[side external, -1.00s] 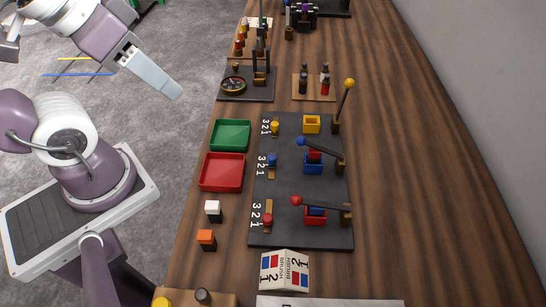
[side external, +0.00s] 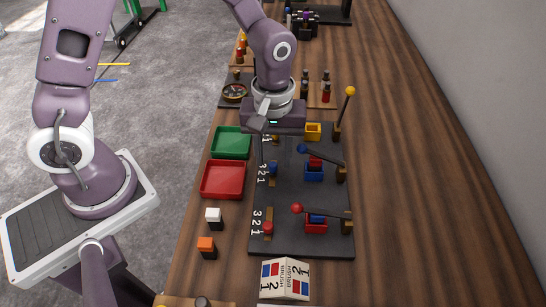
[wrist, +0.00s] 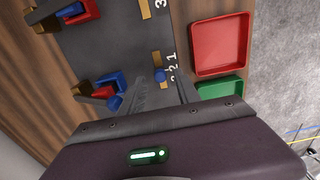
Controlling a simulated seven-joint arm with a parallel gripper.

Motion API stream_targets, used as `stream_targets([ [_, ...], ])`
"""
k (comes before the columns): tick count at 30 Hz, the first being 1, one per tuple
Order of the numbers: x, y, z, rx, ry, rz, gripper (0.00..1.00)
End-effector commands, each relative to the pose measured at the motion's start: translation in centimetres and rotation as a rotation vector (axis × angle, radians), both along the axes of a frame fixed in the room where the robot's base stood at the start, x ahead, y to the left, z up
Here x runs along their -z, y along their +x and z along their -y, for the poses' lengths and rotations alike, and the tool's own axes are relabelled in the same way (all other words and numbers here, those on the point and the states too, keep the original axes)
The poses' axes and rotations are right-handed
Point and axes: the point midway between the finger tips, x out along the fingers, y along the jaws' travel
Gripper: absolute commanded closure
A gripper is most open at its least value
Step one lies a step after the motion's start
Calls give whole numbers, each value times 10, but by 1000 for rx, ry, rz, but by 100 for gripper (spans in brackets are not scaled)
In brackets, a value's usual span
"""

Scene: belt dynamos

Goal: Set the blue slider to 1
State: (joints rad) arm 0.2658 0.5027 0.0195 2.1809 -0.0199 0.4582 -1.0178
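The blue slider knob (side external: 273,168) sits in its track in the middle row of the dark board, near the upper end beside the white 3-2-1 marks. It also shows in the wrist view (wrist: 160,75), just beyond my fingertips. I cannot tell its exact mark. In the side view, my gripper (side external: 262,126) is over the yellow row, farther up the board than the blue slider, and hides the yellow slider.
A red slider (side external: 268,227) is lower on the dark board (side external: 285,245). Levers with blue (side external: 302,148), red (side external: 297,208) and yellow (side external: 350,91) balls stand at its right. Green (side external: 231,141) and red (side external: 222,180) trays lie left of the board.

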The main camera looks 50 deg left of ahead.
Motion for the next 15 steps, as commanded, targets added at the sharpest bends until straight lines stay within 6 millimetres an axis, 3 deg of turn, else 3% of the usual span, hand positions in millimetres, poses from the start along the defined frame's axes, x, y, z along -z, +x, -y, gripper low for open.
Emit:
stream_targets([
  [3, 12, -1, 0, 1, 0, -3, 61],
  [11, 14, 0, 0, 2, -1, 1, 61],
  [15, 14, 0, 0, 2, -1, 1, 88],
])
